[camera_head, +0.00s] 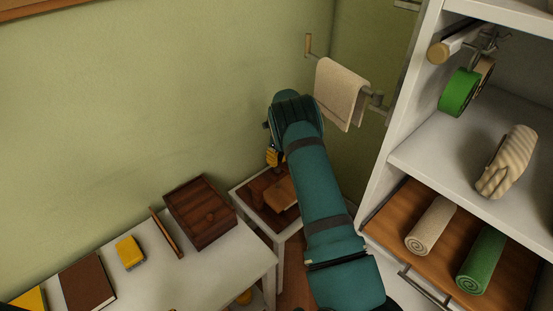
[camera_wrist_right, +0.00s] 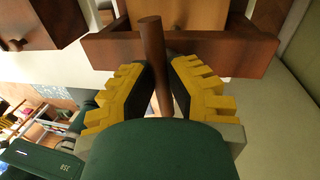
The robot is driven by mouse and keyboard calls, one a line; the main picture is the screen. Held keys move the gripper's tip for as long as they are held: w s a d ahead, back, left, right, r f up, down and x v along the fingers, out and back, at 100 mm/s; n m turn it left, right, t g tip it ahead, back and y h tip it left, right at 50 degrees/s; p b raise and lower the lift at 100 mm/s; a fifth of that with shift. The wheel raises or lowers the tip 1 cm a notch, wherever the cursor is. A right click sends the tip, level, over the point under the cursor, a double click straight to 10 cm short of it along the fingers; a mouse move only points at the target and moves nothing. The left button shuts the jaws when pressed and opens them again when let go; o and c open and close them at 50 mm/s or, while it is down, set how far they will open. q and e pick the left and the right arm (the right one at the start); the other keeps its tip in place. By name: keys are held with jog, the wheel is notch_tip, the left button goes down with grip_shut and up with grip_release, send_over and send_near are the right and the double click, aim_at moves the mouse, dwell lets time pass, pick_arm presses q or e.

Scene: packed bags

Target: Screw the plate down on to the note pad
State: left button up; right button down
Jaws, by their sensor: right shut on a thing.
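In the head view my right gripper (camera_head: 273,157) is at the far corner, over a dark wooden press-like piece (camera_head: 251,190) on a small white table. A lighter brown flat block (camera_head: 282,195) sits in it; I cannot tell whether this is the plate or the note pad. In the right wrist view my right gripper (camera_wrist_right: 160,85) has its yellow-edged fingers on either side of a round brown rod (camera_wrist_right: 152,45) and is shut on it. Behind the rod are a dark wooden bar (camera_wrist_right: 105,50) and a tan surface (camera_wrist_right: 185,14). My left gripper is out of view.
A dark wooden box (camera_head: 200,212) stands on the white table (camera_head: 225,268) at left, with a brown book (camera_head: 87,283) and a yellow block (camera_head: 130,252). A towel (camera_head: 341,92) hangs on the wall rail. White shelves (camera_head: 415,120) stand close on the right.

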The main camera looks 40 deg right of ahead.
jog(key=m, duration=0.1)
jog(key=m+p, duration=0.1)
jog(key=shift+s+f+m, duration=0.15)
jog(key=shift+s+m, duration=0.05)
jog(key=shift+m, duration=0.2)
jog(key=shift+d+m+t+p, duration=0.1)
jog(key=shift+m+t+p, duration=0.6)
jog(key=shift+m, duration=1.6)
jog(key=c, duration=0.9)
grip_release()
jog(key=shift+d+r, duration=0.15)
jog(key=shift+r, duration=0.3)
jog(key=v, duration=1.1)
